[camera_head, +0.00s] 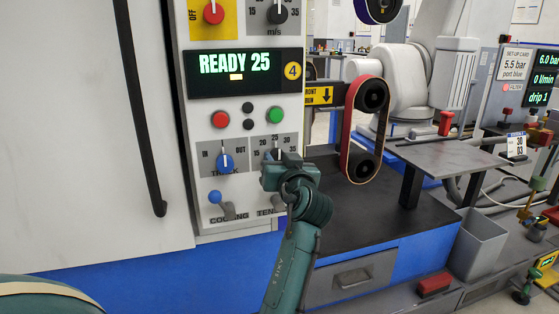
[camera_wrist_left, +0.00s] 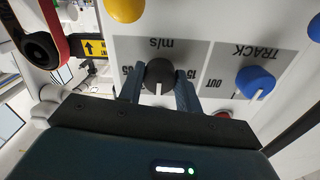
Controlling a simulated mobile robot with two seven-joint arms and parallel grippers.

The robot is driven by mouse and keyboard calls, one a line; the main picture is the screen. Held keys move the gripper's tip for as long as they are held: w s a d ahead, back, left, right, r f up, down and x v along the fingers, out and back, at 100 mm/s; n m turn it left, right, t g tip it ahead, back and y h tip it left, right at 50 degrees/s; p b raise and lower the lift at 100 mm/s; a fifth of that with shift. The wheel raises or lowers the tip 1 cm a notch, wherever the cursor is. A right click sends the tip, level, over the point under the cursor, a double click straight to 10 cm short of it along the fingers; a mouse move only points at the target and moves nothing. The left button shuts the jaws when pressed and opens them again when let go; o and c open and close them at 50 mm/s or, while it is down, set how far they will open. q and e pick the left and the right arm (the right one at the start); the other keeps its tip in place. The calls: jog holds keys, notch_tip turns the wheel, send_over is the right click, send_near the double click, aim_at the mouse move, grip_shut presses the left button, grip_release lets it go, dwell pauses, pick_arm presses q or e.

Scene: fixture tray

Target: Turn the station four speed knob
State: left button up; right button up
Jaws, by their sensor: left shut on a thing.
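My left gripper (camera_head: 284,160) reaches the lower right dial of the machine's front panel. In the left wrist view its two fingers (camera_wrist_left: 158,88) are shut on the black speed knob (camera_wrist_left: 158,73), one on each side. The knob's white pointer line shows, and its grey plate (camera_wrist_left: 205,50) reads m/s with 15 and 35 beside it. In the head view the gripper hides most of this knob; 15, 20, 25 and 30 show around it. The display (camera_head: 235,72) above reads READY 25, beside a yellow 4 badge (camera_head: 293,71). My right gripper is out of view.
Left of the gripper is the blue TRACK knob (camera_head: 225,163), with a blue-tipped lever (camera_head: 216,198) below. Red (camera_head: 219,120) and green (camera_head: 275,115) buttons sit above. A red belt (camera_head: 349,135) on black rollers stands just right. Another black m/s knob (camera_head: 277,14) is higher up.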

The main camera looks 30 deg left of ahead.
pick_arm(q)
jog(key=shift+r+m+p, duration=0.15)
jog(key=shift+m+p, duration=0.25)
jog(key=shift+p, duration=0.15)
jog(key=shift+r+m+p, duration=0.15)
jog(key=shift+m+p, duration=0.85)
jog(key=shift+p, duration=0.25)
jog(key=m+p, duration=0.3)
jog(key=m, duration=0.1)
jog(key=shift+p, duration=0.4)
jog(key=shift+m+p, duration=0.3)
jog(key=shift+m, duration=0.1)
jog(key=shift+f, duration=0.2)
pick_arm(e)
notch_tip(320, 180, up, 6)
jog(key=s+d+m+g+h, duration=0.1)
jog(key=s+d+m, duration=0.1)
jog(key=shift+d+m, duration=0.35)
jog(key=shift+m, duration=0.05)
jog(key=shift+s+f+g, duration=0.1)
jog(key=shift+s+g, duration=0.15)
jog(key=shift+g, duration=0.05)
pick_arm(q)
jog(key=o, duration=1)
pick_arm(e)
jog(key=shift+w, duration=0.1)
pick_arm(q)
jog(key=shift+f, duration=0.1)
